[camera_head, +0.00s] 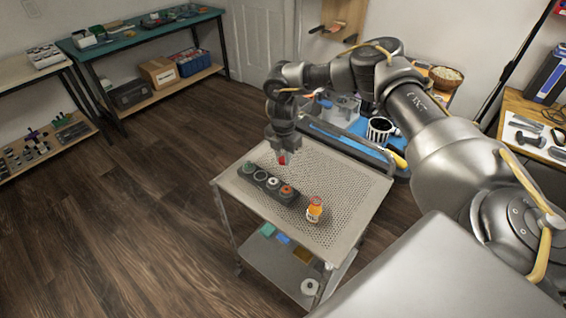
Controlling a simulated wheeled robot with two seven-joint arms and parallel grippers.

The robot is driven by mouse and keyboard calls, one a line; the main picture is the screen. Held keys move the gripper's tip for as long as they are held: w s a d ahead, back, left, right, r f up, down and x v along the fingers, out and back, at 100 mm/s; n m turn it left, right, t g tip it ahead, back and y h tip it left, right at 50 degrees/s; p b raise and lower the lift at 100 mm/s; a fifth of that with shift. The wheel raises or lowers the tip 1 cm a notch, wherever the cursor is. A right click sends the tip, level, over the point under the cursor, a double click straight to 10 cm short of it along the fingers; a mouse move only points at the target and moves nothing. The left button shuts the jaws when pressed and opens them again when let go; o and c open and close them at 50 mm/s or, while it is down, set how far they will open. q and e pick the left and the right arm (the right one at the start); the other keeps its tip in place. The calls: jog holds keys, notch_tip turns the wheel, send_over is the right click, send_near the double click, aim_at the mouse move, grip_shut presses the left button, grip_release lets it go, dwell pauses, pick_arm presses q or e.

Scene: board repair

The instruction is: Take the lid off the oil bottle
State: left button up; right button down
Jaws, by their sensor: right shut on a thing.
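The oil bottle (314,210), orange with a pale label, stands upright on the perforated top of a metal cart (340,187). It is too small to tell whether its top is open. My right gripper (282,156) points down above the cart, up and to the left of the bottle and apart from it. It is shut on a small red thing (282,159), which may be the lid; its shape is mostly hidden. My left gripper is not in view.
A dark holder (268,186) with several round pieces lies along the cart's left side, just below my right gripper. The cart's lower shelf (265,262) holds several small items. A blue-topped bench with a striped mug (380,129) stands behind. The cart top right of the bottle is clear.

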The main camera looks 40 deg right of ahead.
aim_at(283, 159)
notch_tip(283, 159, down, 2)
jog(key=shift+f+p, duration=0.2)
jog(key=shift+p, duration=0.15)
jog(key=shift+w+f, duration=0.1)
jog(key=shift+f, duration=0.25)
jog(key=shift+f, duration=0.15)
jog(key=c, duration=1.2)
grip_release()
jog(key=shift+o, duration=0.2)
